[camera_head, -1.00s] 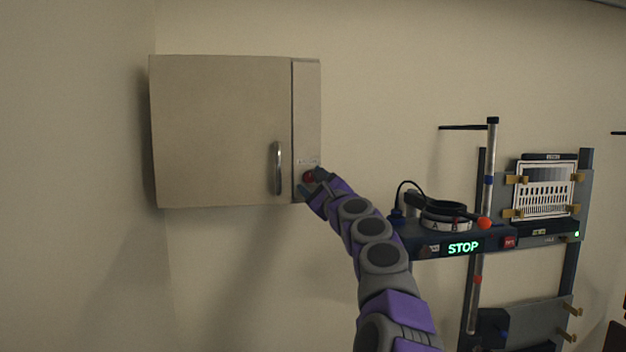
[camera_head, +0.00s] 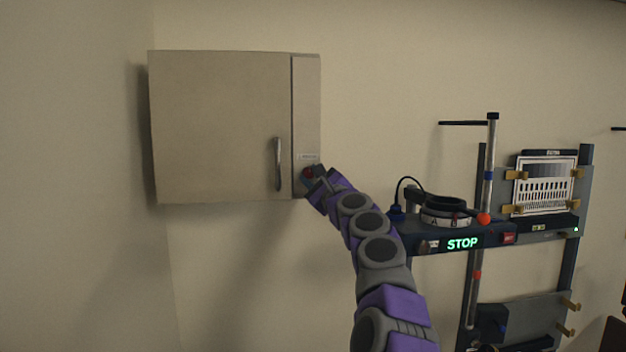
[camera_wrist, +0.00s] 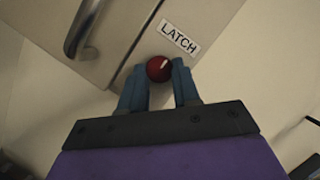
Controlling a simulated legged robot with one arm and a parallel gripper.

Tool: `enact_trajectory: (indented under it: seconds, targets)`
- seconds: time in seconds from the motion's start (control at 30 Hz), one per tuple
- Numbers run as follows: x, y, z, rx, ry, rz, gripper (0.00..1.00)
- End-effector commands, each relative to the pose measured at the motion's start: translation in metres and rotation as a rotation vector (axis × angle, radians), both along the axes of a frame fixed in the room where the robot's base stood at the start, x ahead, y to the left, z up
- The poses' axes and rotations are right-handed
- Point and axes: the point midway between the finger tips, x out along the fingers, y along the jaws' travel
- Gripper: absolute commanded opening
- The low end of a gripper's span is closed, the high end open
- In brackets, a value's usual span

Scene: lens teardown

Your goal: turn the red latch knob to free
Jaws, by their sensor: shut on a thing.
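The red latch knob (camera_head: 308,173) is on the narrow right-hand strip of a beige wall cabinet (camera_head: 220,120), near its lower edge. My gripper (camera_head: 311,181) reaches it from the lower right. In the wrist view the red knob (camera_wrist: 159,68) sits between the two blue fingers of my gripper (camera_wrist: 160,80), which are shut on it. A pale line on the knob's face points to the upper right in that view. A white label reading LATCH (camera_wrist: 179,37) is beside the knob. The fingers partly hide the knob in the head view.
A metal door handle (camera_head: 278,164) stands out just left of the knob. Bare wall lies between cabinet and rig.

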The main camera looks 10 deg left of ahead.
Motion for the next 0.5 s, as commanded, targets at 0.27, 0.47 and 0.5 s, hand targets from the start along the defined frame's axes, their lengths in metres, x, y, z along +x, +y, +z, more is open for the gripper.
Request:
enact_trajectory:
  seconds: [0.27, 0.47, 0.5]
  targets:
    - [0.0006, 0.0021, -0.0024, -0.018, -0.001, 0.003, 0.01]
    - [0.0014, 0.0009, -0.0014, -0.090, -0.021, 0.001, 0.01]
    - [0.0015, 0.0006, -0.0012, -0.114, -0.027, 0.000, 0.01]
